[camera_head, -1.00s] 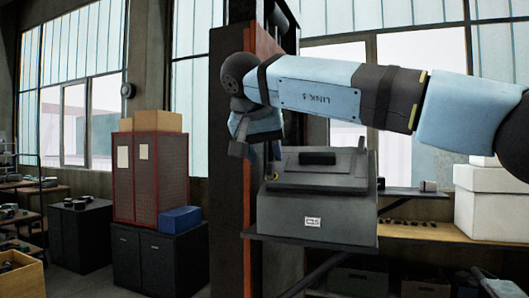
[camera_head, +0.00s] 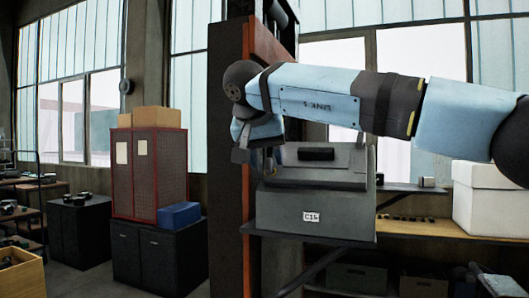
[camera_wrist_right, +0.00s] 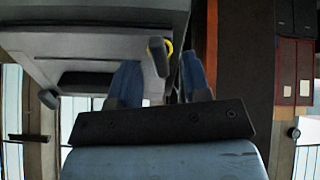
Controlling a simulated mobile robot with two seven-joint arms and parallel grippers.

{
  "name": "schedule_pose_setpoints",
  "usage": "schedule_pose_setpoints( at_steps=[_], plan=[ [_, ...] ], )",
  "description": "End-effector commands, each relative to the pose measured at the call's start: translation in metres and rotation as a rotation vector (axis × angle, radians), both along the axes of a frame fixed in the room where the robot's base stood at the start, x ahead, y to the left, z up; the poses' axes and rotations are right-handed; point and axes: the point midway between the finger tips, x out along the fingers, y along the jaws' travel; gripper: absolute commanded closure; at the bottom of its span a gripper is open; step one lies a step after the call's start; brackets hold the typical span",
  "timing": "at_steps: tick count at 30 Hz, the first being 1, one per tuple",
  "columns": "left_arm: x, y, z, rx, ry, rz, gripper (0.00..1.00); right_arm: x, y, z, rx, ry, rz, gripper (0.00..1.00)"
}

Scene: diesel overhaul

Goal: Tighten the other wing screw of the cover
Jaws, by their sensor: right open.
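A grey box with a sloped cover (camera_head: 330,175) stands on a bracket shelf, with a label on its front and a dark handle block (camera_head: 317,154) on top. My right gripper (camera_head: 258,158) is at the box's left side, partly hidden by my own wrist. In the right wrist view, the gripper (camera_wrist_right: 160,85) is open, its two blue-grey fingers apart. A small grey wing screw with a yellow ring (camera_wrist_right: 158,52) shows between and beyond the fingers, against the grey cover (camera_wrist_right: 105,50). Contact cannot be told. A second small grey knob (camera_wrist_right: 48,98) shows farther left. My left gripper is not in view.
A dark post with an orange-red face (camera_head: 233,190) rises close left of the box and gripper. A wooden shelf (camera_head: 430,232) with white boxes (camera_head: 490,200) is at right. A red cabinet (camera_head: 150,175) stands farther back on the left.

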Motion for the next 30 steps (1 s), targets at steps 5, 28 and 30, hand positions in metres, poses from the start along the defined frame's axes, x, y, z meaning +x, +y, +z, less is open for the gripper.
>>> schedule_pose_setpoints(
  at_steps=[5, 28, 30],
  plan=[
    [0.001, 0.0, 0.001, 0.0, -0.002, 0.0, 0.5, 0.004, -0.001, -0.006, 0.0, 0.001, 0.0, 0.56],
    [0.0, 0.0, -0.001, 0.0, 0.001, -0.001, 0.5, 0.01, -0.003, -0.014, 0.0, 0.0, 0.0, 1.0],
    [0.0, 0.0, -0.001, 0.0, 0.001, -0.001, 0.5, 0.01, -0.003, -0.014, 0.003, -0.001, -0.005, 1.0]
  ],
)
